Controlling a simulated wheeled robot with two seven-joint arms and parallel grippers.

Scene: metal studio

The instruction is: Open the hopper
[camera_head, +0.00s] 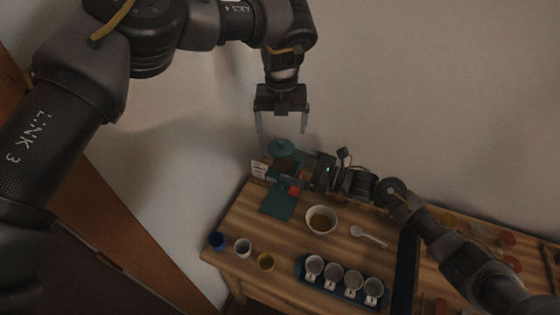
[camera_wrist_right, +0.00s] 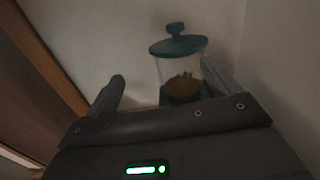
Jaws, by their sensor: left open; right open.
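The grinder's hopper is a clear container with brown contents (camera_wrist_right: 184,88) and a teal lid (camera_wrist_right: 176,46) with a knob, seated on top. In the head view the teal lid (camera_head: 284,148) shows above the grinder's teal base (camera_head: 278,203). My left gripper (camera_head: 282,129) is open and empty, pointing down just above the lid. My right gripper (camera_head: 293,167) is open and comes in from the right at the hopper. In the right wrist view the hopper shows beyond my right gripper (camera_wrist_right: 163,88), nearer its right finger; I cannot tell whether they touch.
On the wooden table (camera_head: 232,215) stand a white bowl (camera_head: 334,226) with brown contents, a white spoon (camera_head: 368,236) and a dark tray (camera_head: 312,284) with several white cups. A wall is behind.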

